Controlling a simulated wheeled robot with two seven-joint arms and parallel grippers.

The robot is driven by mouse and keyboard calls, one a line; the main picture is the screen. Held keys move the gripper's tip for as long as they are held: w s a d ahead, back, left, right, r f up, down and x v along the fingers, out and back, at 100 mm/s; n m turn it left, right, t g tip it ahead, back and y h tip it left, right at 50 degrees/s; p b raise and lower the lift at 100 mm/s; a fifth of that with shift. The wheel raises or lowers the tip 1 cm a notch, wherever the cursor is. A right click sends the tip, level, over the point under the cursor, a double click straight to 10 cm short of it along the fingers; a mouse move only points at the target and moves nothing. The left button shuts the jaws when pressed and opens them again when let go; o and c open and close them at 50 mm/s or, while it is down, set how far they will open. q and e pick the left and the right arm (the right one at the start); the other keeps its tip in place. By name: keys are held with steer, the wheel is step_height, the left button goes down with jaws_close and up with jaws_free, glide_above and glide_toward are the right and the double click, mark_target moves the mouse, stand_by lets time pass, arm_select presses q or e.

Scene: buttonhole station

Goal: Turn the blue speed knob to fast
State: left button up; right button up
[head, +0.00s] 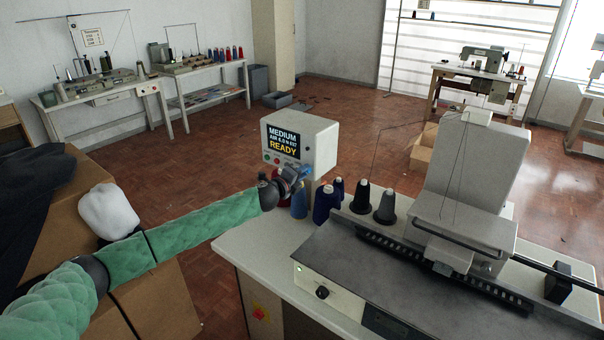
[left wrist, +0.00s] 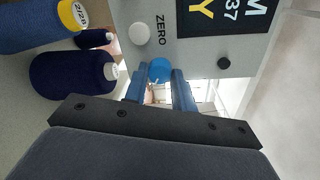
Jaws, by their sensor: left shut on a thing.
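The control box (head: 318,140) is a pale box standing at the back left of the machine table. Its dark screen (head: 283,141) reads MEDIUM and READY. My left gripper (head: 300,174) is at the lower right of the box's front face. In the left wrist view the blue speed knob (left wrist: 159,70) sits between the two blue fingertips of my left gripper (left wrist: 160,76), which is shut on it. In the head view the gripper largely hides the knob, and I cannot read its pointer. My right gripper is in neither view.
The grey sewing machine (head: 465,190) fills the right. Cardboard boxes (head: 160,300) stand at the left, below my left arm.

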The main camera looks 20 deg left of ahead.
arm_select(q)
steer(key=shift+f, duration=0.1)
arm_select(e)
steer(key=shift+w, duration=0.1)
arm_select(q)
steer(key=o, duration=1)
steer(key=shift+c, duration=0.2)
steer(key=shift+o, duration=0.2)
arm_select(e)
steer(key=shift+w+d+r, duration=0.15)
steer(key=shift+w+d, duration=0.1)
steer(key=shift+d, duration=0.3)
arm_select(q)
steer(key=shift+s, duration=0.1)
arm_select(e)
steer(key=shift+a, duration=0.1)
arm_select(q)
steer(key=b+v, duration=0.2)
steer(key=v, duration=0.5)
steer(key=shift+s+a+b, duration=0.15)
steer(key=shift+s+b, duration=0.15)
steer(key=shift+b, duration=0.05)
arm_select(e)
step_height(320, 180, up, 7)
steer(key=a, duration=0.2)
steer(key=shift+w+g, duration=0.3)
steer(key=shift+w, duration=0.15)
